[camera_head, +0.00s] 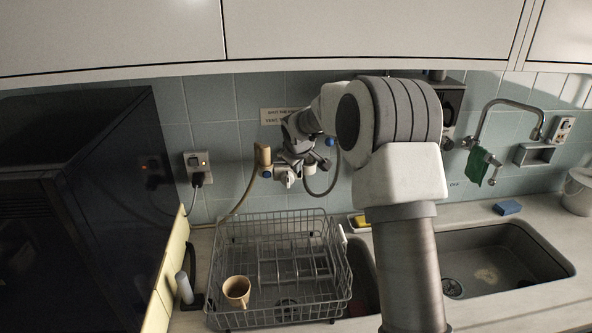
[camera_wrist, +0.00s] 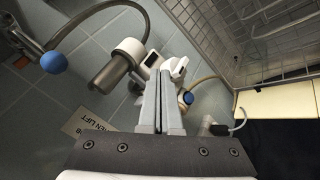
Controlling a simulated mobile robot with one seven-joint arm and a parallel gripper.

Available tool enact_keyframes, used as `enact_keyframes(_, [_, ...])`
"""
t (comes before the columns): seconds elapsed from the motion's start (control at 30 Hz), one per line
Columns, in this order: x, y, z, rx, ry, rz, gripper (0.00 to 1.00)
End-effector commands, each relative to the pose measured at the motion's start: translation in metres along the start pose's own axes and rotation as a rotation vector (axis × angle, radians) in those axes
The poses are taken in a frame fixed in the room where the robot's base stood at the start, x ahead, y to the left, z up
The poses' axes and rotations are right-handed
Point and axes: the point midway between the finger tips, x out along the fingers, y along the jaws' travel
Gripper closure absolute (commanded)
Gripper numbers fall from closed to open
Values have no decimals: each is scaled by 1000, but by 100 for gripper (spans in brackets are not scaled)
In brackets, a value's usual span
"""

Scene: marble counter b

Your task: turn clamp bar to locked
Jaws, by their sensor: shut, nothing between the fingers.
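A wall fitting with hoses (camera_head: 290,165) sits on the tiled wall behind the dish rack. I cannot tell for sure which part is the clamp bar. In the wrist view, a white lever-like piece (camera_wrist: 178,68) is just beyond my fingertips; whether they touch it is unclear. A grey cylinder with a white collar (camera_wrist: 108,75) is left of the fingers. A blue knob (camera_wrist: 187,97) is to their right. My gripper (camera_wrist: 160,78) is shut and empty, its two grey fingers together. In the head view, my arm and wrist partly hide the fitting.
A wire dish rack (camera_head: 335,245) holding a tan mug (camera_head: 236,290) stands below the fitting. A blue ball (camera_wrist: 54,62) is on a pipe. A socket with a plug (camera_head: 198,165), a dark cabinet (camera_head: 110,220) and a sink (camera_head: 490,265) flank the area.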

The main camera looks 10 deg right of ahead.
Motion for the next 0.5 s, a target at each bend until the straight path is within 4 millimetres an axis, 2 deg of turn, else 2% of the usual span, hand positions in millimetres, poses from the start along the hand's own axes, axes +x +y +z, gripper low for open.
enact_keyframes(0.03, [-12, 8, 2, 5, 4, 7, 100])
enact_keyframes(0.23, [-48, 23, 11, 4, 3, 6, 100])
enact_keyframes(0.5, [-76, 33, 17, 2, 2, 3, 100])
